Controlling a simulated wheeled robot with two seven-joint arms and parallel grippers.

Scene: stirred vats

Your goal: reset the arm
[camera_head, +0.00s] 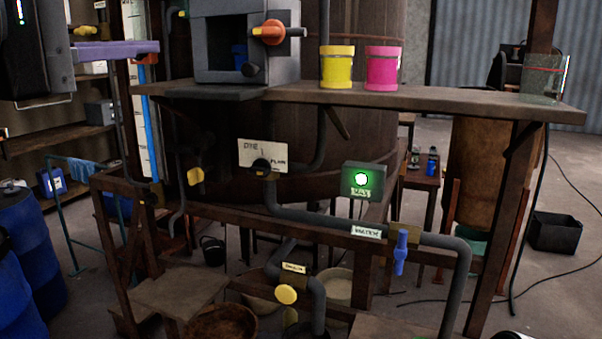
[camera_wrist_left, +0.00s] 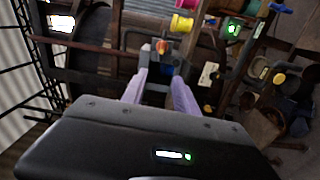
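My left gripper (camera_head: 150,47) comes in at the upper left of the head view, its purple fingers side-on and pointing right. It is level with a grey open-fronted box (camera_head: 213,40) on the shelf and apart from it. In the left wrist view my left gripper (camera_wrist_left: 160,84) shows two purple fingers spread apart with nothing between them. The box's orange knob (camera_wrist_left: 162,47) shows beyond the fingertips. My right gripper is not visible in either view.
A wooden shelf (camera_head: 450,99) carries the box, a yellow container (camera_head: 337,67), a pink container (camera_head: 383,67) and a clear one (camera_head: 542,78). Below run grey pipes with a blue valve handle (camera_head: 401,252) and a lit green indicator (camera_head: 362,180). Blue drums (camera_head: 28,245) stand left.

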